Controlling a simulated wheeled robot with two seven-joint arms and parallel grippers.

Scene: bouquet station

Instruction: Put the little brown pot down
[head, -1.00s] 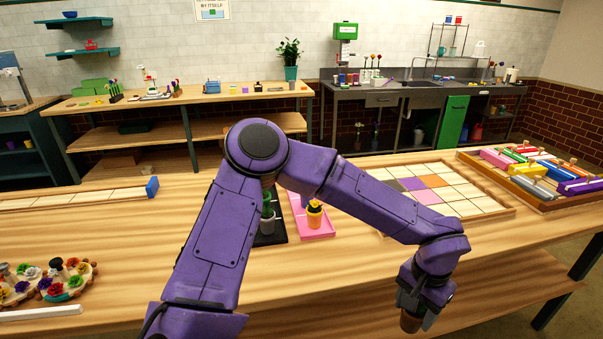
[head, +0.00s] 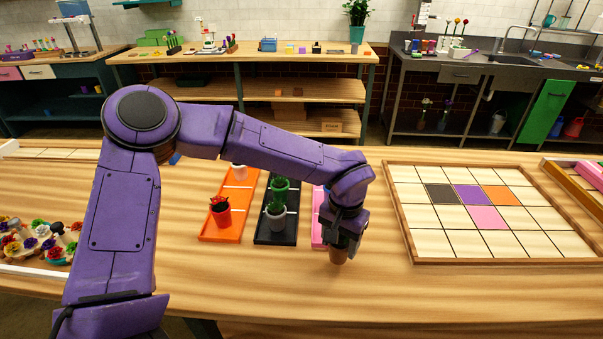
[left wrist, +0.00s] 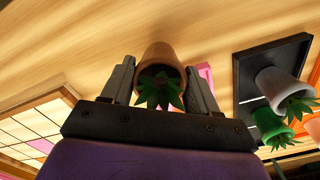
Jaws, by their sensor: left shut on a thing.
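The little brown pot (head: 339,250) is in my left gripper (head: 343,236), just in front of the pink tray (head: 317,229). In the left wrist view the brown pot (left wrist: 162,62) sits between the two fingers of my left gripper (left wrist: 160,80), with a green plant (left wrist: 158,91) in it. The gripper is shut on the pot. Whether the pot's base touches the table cannot be told. The arm hides much of the pink tray. My right gripper is not in view.
A black tray (head: 262,230) holds a grey and a green pot. An orange tray (head: 214,225) holds a red pot and a white one. A framed tile grid (head: 440,240) lies to the right. The table's front strip (head: 400,290) is clear.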

